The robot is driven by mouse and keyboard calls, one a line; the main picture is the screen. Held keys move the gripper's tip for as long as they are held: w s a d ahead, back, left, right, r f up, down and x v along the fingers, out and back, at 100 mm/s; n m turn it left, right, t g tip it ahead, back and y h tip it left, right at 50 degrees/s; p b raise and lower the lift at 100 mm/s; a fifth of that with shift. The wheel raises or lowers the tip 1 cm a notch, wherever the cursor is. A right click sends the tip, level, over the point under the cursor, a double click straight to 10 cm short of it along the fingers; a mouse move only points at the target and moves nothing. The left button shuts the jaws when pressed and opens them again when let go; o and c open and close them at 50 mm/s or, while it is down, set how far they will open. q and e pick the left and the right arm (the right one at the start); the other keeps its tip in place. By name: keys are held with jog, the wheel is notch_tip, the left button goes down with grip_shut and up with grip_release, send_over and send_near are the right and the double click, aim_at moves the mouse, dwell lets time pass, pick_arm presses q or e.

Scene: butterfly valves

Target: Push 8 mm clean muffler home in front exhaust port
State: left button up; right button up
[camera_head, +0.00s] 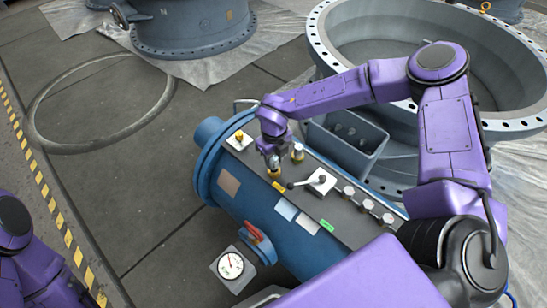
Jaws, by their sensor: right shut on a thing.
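My right gripper (272,160) comes down from above over the dark top panel of a blue cylinder (240,205). It is shut on a small brass-coloured muffler (275,173), whose lower end is at the panel; whether it sits fully in the port I cannot tell. A second small brass and grey fitting (298,152) stands upright just right of the gripper, apart from it. My left arm shows at the lower left edge; its gripper is out of view.
A grey bin (345,145) is behind. A gauge (231,265) and red handle (251,231) are in front.

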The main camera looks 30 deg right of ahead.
jog(key=shift+f, duration=0.7)
dwell(0.9)
jog(key=shift+f+b, duration=0.4)
jog(key=shift+b, duration=0.05)
dwell(0.5)
jog(key=o, duration=1.5)
jog(key=shift+o, duration=0.2)
jog(key=shift+r, duration=0.1)
notch_tip(320, 180, up, 8)
jog(key=p, duration=0.6)
jog(key=shift+f+p, duration=0.25)
jog(key=shift+p, duration=0.1)
jog(key=shift+f, duration=0.1)
